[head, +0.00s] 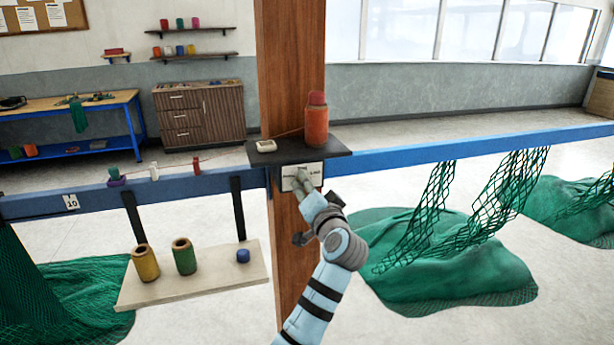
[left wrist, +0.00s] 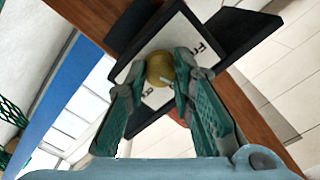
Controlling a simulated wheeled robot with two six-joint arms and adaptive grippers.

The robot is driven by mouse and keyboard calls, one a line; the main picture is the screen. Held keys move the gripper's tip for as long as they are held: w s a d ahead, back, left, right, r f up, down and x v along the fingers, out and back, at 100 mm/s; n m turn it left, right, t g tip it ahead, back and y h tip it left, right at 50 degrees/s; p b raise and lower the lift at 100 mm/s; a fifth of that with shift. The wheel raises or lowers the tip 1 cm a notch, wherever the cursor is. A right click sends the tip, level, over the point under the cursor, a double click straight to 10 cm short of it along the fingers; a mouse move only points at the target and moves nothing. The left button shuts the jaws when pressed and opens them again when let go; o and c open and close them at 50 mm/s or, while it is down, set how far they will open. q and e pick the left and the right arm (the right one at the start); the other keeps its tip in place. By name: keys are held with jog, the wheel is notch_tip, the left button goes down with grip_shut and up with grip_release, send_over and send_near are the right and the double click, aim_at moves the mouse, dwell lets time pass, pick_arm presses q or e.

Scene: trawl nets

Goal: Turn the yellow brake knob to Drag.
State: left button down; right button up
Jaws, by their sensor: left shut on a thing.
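The yellow brake knob (left wrist: 160,68) sits on a white label plate (left wrist: 188,37) in the left wrist view. My left gripper (left wrist: 161,80) is shut on the knob, with a finger on each side of it. In the head view the label plate (head: 316,172) is on the wooden post (head: 283,70), just under a dark shelf (head: 345,148), and my left gripper (head: 302,182) covers the knob. The lettering on the plate is partly covered, and I cannot read which mark the knob points to. My right gripper is in neither view.
An orange spool (head: 316,125) and a small white block (head: 266,146) stand on the dark shelf. A blue rail (head: 420,151) runs both ways from the post. Green nets (head: 450,255) hang and lie at right. A lower board (head: 215,285) holds spools at left.

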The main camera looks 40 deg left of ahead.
pick_arm(q)
jog(key=shift+r+m+p, duration=0.1)
jog(key=shift+m+p, duration=1.05)
jog(key=shift+m, duration=0.25)
jog(key=c, duration=1.4)
grip_release()
jog(key=shift+o, duration=0.2)
jog(key=v, duration=0.7)
jog(key=shift+s+d, duration=0.2)
jog(key=shift+d, duration=0.05)
jog(key=shift+w+a, duration=0.1)
jog(key=shift+a, duration=0.05)
